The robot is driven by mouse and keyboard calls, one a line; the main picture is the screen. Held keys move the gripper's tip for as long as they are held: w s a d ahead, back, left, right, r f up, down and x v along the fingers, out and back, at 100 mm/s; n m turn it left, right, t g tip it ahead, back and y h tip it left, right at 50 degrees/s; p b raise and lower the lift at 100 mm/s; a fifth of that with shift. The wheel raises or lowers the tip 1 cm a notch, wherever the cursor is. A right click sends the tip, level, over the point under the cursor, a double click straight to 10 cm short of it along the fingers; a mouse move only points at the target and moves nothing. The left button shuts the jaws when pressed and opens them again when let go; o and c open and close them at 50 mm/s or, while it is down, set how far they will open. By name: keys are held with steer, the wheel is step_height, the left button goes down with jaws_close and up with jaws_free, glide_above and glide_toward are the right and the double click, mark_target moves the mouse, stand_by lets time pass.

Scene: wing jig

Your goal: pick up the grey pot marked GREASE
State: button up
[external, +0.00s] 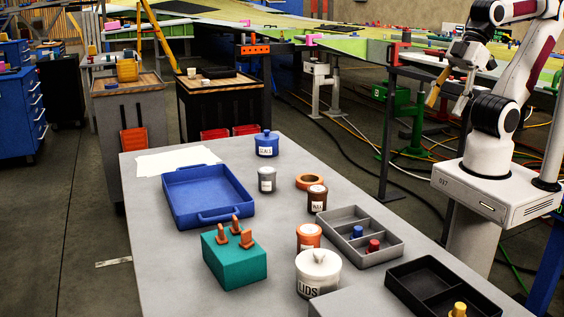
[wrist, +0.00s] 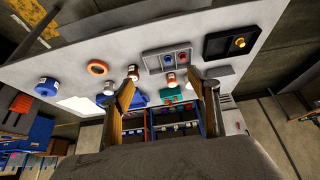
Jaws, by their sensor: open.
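A small grey pot (external: 267,180) with a white label stands upright on the grey workbench, near the blue tray's right side; its lettering is too small to read. In the wrist view a pale grey pot (wrist: 108,88), seemingly the same one, shows just left of the left finger. My gripper (external: 440,92) is raised at the upper right in the external view, well away from the pot. In the wrist view its two fingers (wrist: 163,82) are spread apart with nothing held between them.
Around the pot stand a blue SEALS pot (external: 267,145), an orange ring (external: 302,183), a brown pot (external: 317,200) and the blue tray (external: 180,212). Nearer are an orange pot (external: 308,237), white LIDS pot (external: 318,275), teal block (external: 235,265) and grey divided tray (external: 385,253).

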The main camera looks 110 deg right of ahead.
steer(key=w+d+f+m+t+h, duration=0.1)
steer(key=w+d+f, duration=0.1)
steer(key=w+d, duration=0.5)
steer(key=w+d+f+t+h, duration=0.1)
steer(key=w+d+f+t, duration=0.15)
steer(key=w, duration=0.75)
steer(key=w+d+f+m+h, duration=0.1)
steer(key=w+d+f, duration=0.2)
steer(key=w+d, duration=0.45)
steer(key=w+d+f+m+t+h, duration=0.1)
steer(key=w+d+f+t, duration=0.1)
steer(key=w+d+f, duration=0.55)
steer(key=m+t+h, duration=0.1)
steer(key=t, duration=0.1)
glide_toward(267, 175)
steer(key=d, duration=0.1)
steer(key=w+d+f, duration=0.1)
steer(key=d, duration=0.1)
steer(key=shift+w+f, duration=0.1)
steer(key=shift+w, duration=0.05)
steer(key=shift+s+d+f+m+h, duration=0.25)
steer(key=shift+f+m+h, duration=0.05)
steer(key=shift+f+h, duration=0.15)
steer(key=shift+x, duration=1.3)
steer(key=shift+w+f, duration=0.1)
steer(key=shift+w, duration=0.05)
steer(key=shift+x, duration=2.45)
